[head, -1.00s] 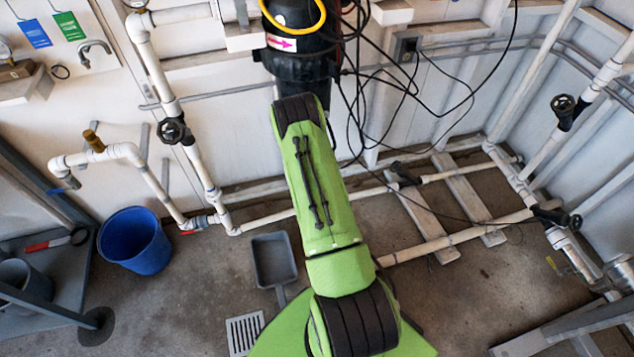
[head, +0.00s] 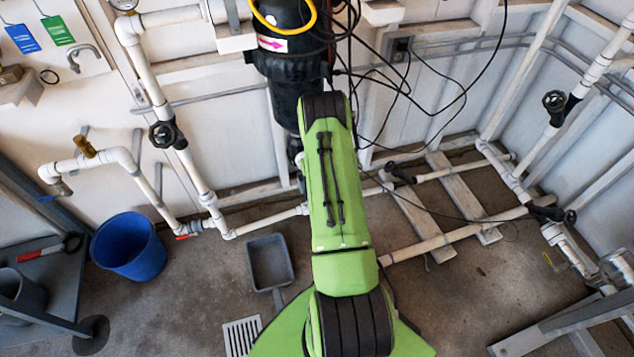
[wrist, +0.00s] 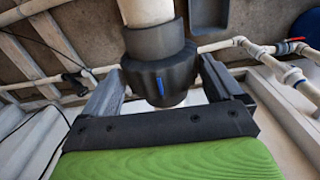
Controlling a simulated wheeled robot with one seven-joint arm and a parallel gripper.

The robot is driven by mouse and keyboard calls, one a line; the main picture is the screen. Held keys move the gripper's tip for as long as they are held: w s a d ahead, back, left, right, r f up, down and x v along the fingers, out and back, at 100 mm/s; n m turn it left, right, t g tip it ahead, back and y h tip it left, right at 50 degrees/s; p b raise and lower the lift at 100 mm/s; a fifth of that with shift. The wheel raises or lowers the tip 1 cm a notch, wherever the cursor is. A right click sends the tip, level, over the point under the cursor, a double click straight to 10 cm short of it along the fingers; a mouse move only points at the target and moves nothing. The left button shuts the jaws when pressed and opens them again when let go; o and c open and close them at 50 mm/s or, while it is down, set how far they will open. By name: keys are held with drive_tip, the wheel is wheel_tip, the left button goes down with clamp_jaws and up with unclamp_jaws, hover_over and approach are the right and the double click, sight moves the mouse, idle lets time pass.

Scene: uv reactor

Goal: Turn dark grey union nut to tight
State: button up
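The dark grey union nut (wrist: 160,75) is in the middle of the wrist view, with a small upright blue mark on its near side. A white pipe (wrist: 146,10) runs from it to the top edge. My gripper (wrist: 163,68) has its two grey fingers spread wide, one on each side of the nut. The fingertips are close to the nut's sides; I cannot tell if they touch it. In the head view my green arm covers the gripper and I cannot make out the nut. A black vessel (head: 297,72) with a pink arrow label stands behind the arm's far end.
Loose black cables (head: 410,85) hang right of the vessel. White pipework with a black-handled valve (head: 166,134) runs at left. A blue bucket (head: 130,246), a grey dustpan (head: 270,262) and a floor grate (head: 241,335) are on the floor left of my arm.

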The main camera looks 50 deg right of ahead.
drive_tip(key=shift+o, duration=0.5)
wheel_tip(320, 180, up, 16)
drive_tip(key=p, duration=0.4)
drive_tip(key=shift+f+p, duration=0.15)
drive_tip(key=shift+p, duration=0.25)
drive_tip(key=shift+d, duration=0.1)
drive_tip(key=s+a+r+n+t+p, duration=0.1)
drive_tip(key=a+r+p, duration=0.1)
drive_tip(key=a+r, duration=0.55)
drive_tip(key=a+r+n+t+p, duration=0.15)
drive_tip(key=a+r, duration=0.35)
drive_tip(key=r, duration=0.6)
drive_tip(key=s+a+r+p, duration=0.1)
drive_tip(key=a+r+p, duration=0.2)
drive_tip(key=a+r, duration=0.5)
drive_tip(key=s+a+r+n+t+p, duration=0.1)
drive_tip(key=s+a+r, duration=0.2)
drive_tip(key=s, duration=0.3)
drive_tip(key=s+a+r+n+t+p, duration=0.1)
drive_tip(key=s+a+r+p, duration=0.1)
drive_tip(key=s+a+r, duration=0.2)
drive_tip(key=s+a+r+n+t+p, duration=0.1)
drive_tip(key=s+a+r, duration=0.2)
drive_tip(key=s, duration=0.4)
drive_tip(key=shift+s+a+r+p, duration=0.25)
drive_tip(key=shift+s+r+p, duration=0.1)
drive_tip(key=shift+r, duration=0.4)
